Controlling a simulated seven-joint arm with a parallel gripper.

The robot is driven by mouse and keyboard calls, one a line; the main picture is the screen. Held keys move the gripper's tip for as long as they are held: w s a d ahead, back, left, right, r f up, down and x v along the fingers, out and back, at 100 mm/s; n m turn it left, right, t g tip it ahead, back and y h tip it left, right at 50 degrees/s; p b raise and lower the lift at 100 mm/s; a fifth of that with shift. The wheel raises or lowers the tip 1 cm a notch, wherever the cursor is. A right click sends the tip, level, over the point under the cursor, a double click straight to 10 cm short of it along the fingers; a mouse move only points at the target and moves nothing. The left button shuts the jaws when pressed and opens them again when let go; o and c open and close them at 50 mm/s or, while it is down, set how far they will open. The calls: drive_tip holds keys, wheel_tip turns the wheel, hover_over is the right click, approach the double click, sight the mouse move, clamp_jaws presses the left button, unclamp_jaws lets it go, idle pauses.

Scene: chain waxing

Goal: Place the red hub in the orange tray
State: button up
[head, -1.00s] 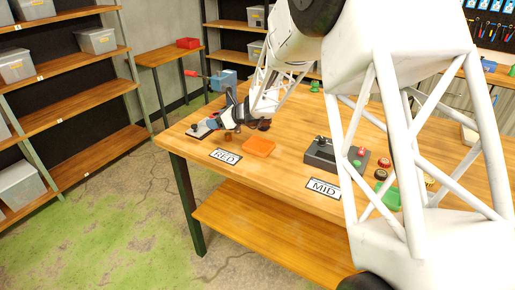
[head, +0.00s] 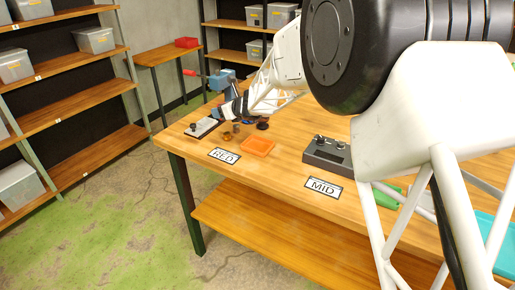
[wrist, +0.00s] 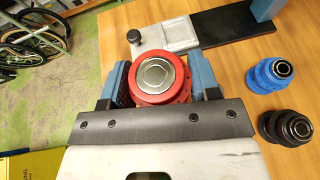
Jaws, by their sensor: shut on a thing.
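The red hub (wrist: 158,77), with a silver centre, sits between the two blue-grey fingers of my gripper (wrist: 160,85) in the wrist view. The fingers are shut on its sides. In the head view my gripper (head: 232,108) is over the far left part of the workbench, behind and left of the orange tray. I cannot make out the red hub there. The orange tray (head: 258,146) lies flat on the bench behind the RED label and looks empty. The tray does not show in the wrist view.
A blue hub (wrist: 270,75) and a black hub (wrist: 290,127) stand right of my gripper. A light plate fixture (wrist: 165,35) with a black knob lies beyond it. A grey box (head: 327,155) stands behind the MID label. Bare wood lies around the tray.

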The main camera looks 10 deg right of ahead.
drive_tip(key=shift+w+d+r+m+t+h, duration=0.2)
drive_tip(key=shift+d+r+m+t+h, duration=0.1)
drive_tip(key=shift+d+m+h, duration=0.25)
drive_tip(key=shift+w+d+r+m+t+h, duration=0.15)
drive_tip(key=shift+d+r+m+t+h, duration=0.15)
drive_tip(key=shift+d+m+h, duration=0.25)
drive_tip(key=shift+s+d+m+t+h, duration=0.5)
drive_tip(key=shift+d+m+t+h, duration=0.2)
drive_tip(key=shift+d+m+h, duration=1.95)
drive_tip(key=s+d+f+m+h, duration=0.1)
drive_tip(key=s+f+m+h, duration=0.1)
drive_tip(key=s, duration=0.6)
drive_tip(key=s+d+f+m+g+h, duration=0.1)
drive_tip(key=s+m+h, duration=0.1)
drive_tip(key=s, duration=0.6)
drive_tip(key=s+d+f+m+h, duration=0.1)
drive_tip(key=s+f+m+h, duration=0.1)
drive_tip(key=s, duration=0.6)
drive_tip(key=shift+f+g+h, duration=0.3)
drive_tip(key=shift+h, duration=0.35)
hover_over(258, 147)
drive_tip(key=shift+w+f, duration=0.15)
drive_tip(key=shift+f, duration=0.6)
drive_tip(key=shift+f, duration=1.75)
